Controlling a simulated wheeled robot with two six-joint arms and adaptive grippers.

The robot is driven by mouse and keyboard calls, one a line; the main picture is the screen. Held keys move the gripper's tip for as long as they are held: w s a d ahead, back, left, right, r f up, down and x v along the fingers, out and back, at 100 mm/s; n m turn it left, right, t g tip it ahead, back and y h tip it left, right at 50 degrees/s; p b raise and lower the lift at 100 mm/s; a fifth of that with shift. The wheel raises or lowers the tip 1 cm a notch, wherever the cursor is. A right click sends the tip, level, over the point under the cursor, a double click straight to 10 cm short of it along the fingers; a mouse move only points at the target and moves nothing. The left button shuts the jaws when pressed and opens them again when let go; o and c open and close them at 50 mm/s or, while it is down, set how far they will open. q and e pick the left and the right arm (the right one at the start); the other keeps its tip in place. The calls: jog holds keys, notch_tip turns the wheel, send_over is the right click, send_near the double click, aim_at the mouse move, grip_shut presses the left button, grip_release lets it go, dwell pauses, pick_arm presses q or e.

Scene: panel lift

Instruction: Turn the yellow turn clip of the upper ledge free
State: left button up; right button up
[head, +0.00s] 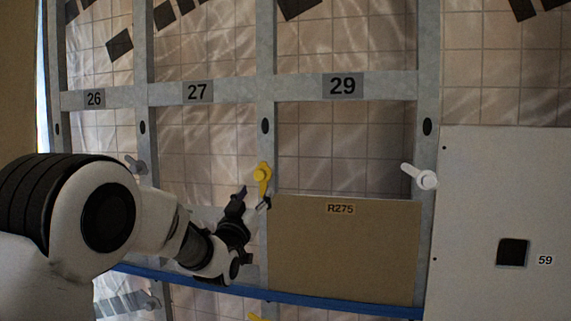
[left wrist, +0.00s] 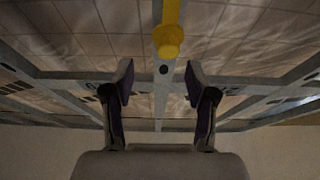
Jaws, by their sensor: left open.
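The yellow turn clip (head: 262,173) sits on the grey upright at the upper left corner of the brown panel (head: 345,250) marked R275. Its round knob is at the top and its arm points down toward the panel's corner. In the left wrist view the yellow clip (left wrist: 168,40) lies between the two fingers' lines but past their tips. My left gripper (head: 252,197) is open and empty, just below and left of the clip; I cannot tell whether it touches anything. The left wrist view shows the gripper's spread fingers (left wrist: 160,80). My right gripper is out of view.
A white turn clip (head: 420,177) sits on the right upright. A grey one (head: 136,166) is on the left upright. Part of another yellow clip (head: 258,317) shows below the blue ledge (head: 345,305). A white panel (head: 500,195) covers the right. Bays 26 and 27 stand open.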

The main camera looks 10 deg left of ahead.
aim_at(258, 176)
pick_arm(q)
jog(key=p+x, duration=0.1)
jog(key=x, duration=0.1)
jog(key=p+x, duration=0.1)
jog(key=x, duration=0.2)
jog(key=r+p+x, duration=0.1)
jog(key=x, duration=0.1)
jog(key=shift+w+a+r, duration=0.1)
jog(key=shift+w+a, duration=0.1)
jog(key=shift+a, duration=0.1)
jog(key=shift+w+a, duration=0.2)
jog(key=shift+a, duration=0.2)
jog(key=shift+c, duration=0.7)
grip_shut()
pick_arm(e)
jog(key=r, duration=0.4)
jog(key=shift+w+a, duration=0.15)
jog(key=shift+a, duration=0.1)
